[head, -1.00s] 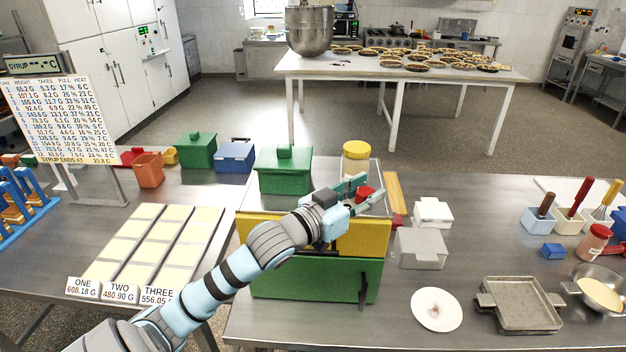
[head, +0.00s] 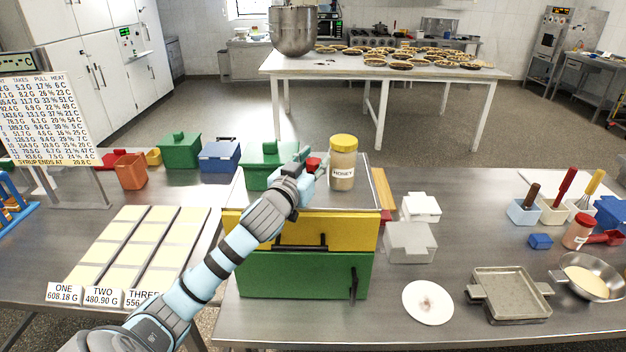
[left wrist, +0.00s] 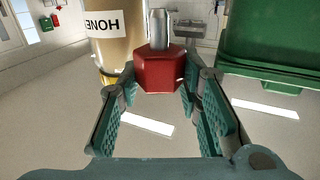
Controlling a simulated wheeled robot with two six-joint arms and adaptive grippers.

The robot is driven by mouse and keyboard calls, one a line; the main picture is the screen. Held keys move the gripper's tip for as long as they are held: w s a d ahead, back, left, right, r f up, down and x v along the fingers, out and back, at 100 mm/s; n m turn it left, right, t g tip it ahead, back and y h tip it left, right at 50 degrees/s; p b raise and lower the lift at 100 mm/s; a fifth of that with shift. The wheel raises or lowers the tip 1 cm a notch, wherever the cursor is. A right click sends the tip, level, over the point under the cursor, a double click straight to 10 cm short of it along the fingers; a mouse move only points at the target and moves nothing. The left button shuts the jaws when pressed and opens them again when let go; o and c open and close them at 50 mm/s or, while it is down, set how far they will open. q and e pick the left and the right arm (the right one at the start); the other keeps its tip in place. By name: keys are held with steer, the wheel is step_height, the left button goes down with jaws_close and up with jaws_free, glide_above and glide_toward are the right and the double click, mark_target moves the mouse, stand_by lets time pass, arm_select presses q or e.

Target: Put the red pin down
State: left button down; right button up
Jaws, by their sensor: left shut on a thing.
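My left gripper (head: 308,168) is above the top of the yellow and green drawer cabinet (head: 300,272), between the green lidded box (head: 262,172) and the honey jar (head: 343,165). It is shut on the red pin (head: 313,162). In the left wrist view the pin (left wrist: 160,72) has a red faceted head and a grey metal shaft, and sits between the fingertips (left wrist: 154,92). The honey jar (left wrist: 113,40) is close on the left there, and the green box (left wrist: 270,45) on the right. I cannot tell whether the pin touches the surface. My right gripper is out of view.
A wooden strip (head: 382,188) lies right of the jar. White boxes (head: 410,240), a white plate (head: 428,302) and a metal tray (head: 512,295) stand on the right of the table.

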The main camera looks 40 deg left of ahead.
arm_select(q)
steer(key=shift+d+f, duration=0.1)
steer(key=shift+f, duration=1.9)
steer(key=shift+f+b, duration=0.1)
steer(key=shift+b, duration=0.2)
steer(key=c, duration=1.4)
jaws_free()
steer(key=shift+c, duration=0.2)
